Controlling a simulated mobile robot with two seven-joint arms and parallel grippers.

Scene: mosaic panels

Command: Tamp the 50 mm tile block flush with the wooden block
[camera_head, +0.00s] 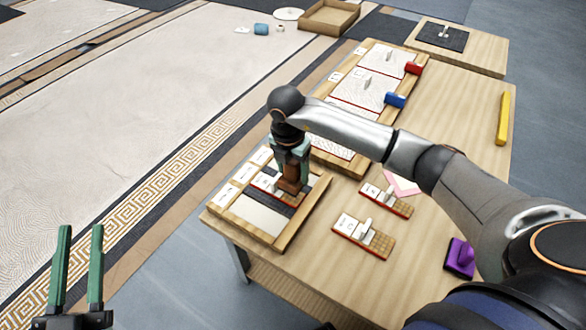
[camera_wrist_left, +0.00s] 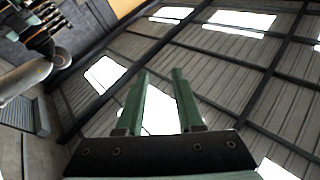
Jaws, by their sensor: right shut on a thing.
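My right gripper (camera_head: 290,156) is shut on a brown wooden block (camera_head: 291,180) and points down over the wooden tray (camera_head: 290,238) at the table's near left corner. A white tile block with a red edge (camera_head: 263,182) lies in the tray right beside the brown block, partly hidden by it and the gripper. I cannot tell whether the brown block touches the tile or how high the tile sits. My left gripper (camera_head: 78,272) is open and empty, off the table at lower left; its spread fingers also show in the left wrist view (camera_wrist_left: 160,105).
Two tile blocks with upright handles, a nearer one (camera_head: 347,229) and a farther one (camera_head: 393,204), lie right of the tray. A purple tool (camera_head: 461,257) and a yellow bar (camera_head: 503,119) lie farther right.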

